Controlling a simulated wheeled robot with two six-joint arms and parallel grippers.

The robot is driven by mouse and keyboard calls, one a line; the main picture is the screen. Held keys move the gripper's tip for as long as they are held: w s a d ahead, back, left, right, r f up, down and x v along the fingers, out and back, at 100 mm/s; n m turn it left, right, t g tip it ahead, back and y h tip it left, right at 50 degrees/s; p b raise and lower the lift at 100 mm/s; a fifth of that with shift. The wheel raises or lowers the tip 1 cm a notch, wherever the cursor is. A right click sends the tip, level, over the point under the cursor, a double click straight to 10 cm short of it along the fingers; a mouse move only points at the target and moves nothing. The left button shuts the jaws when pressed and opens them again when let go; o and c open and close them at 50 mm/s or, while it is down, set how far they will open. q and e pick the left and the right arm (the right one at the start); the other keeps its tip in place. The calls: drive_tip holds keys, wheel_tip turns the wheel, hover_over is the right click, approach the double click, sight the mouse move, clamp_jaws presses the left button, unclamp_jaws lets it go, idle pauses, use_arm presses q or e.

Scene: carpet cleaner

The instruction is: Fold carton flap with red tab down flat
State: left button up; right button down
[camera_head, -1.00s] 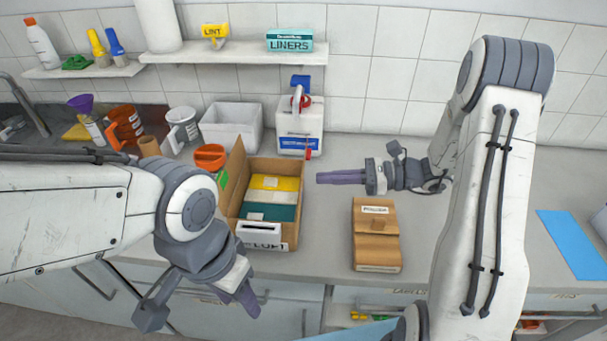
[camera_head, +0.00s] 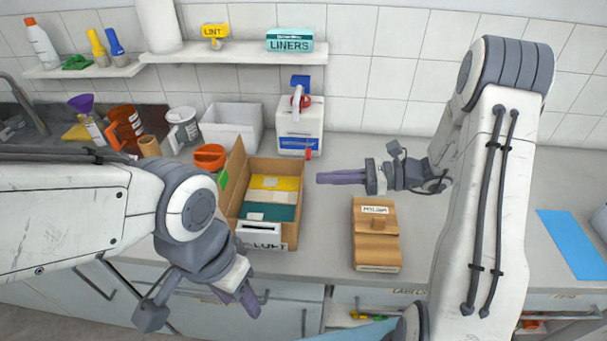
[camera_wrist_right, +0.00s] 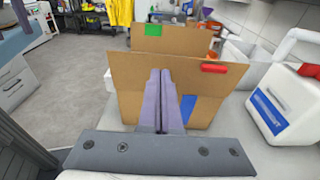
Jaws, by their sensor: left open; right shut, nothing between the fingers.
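The open carton (camera_head: 290,238) stands on the counter with packs inside. In the right wrist view its near flap (camera_wrist_right: 130,78) stands up and bears a red tab (camera_wrist_right: 213,68) near its upper right edge. The far flap (camera_wrist_right: 145,38) also stands, with a green tab (camera_wrist_right: 152,30). In the head view the red-tab flap is hard to make out. My right gripper (camera_head: 320,178) is shut and empty, pointing left at the carton's right side. Its fingertips (camera_wrist_right: 160,72) overlap the near flap; I cannot tell whether they touch. My left gripper (camera_head: 243,297) is open, in front of the carton, below counter level in the picture.
A brown paper packet (camera_head: 376,240) lies right of the carton. A white jug (camera_head: 299,128) and a white bin (camera_head: 232,128) stand behind it. An orange-lidded container (camera_head: 210,156) is at its back left. A blue sheet (camera_head: 572,243) lies far right.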

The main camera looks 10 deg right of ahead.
drive_tip(key=shift+a, duration=0.1)
drive_tip(key=x, duration=0.9)
drive_tip(key=shift+a+b, duration=0.25)
drive_tip(key=shift+b, duration=0.1)
idle(2.1)
drive_tip(key=f+p+v, duration=0.1)
drive_tip(key=v, duration=0.7)
drive_tip(key=shift+r+p, duration=0.3)
drive_tip(key=shift+r, duration=0.1)
idle(0.4)
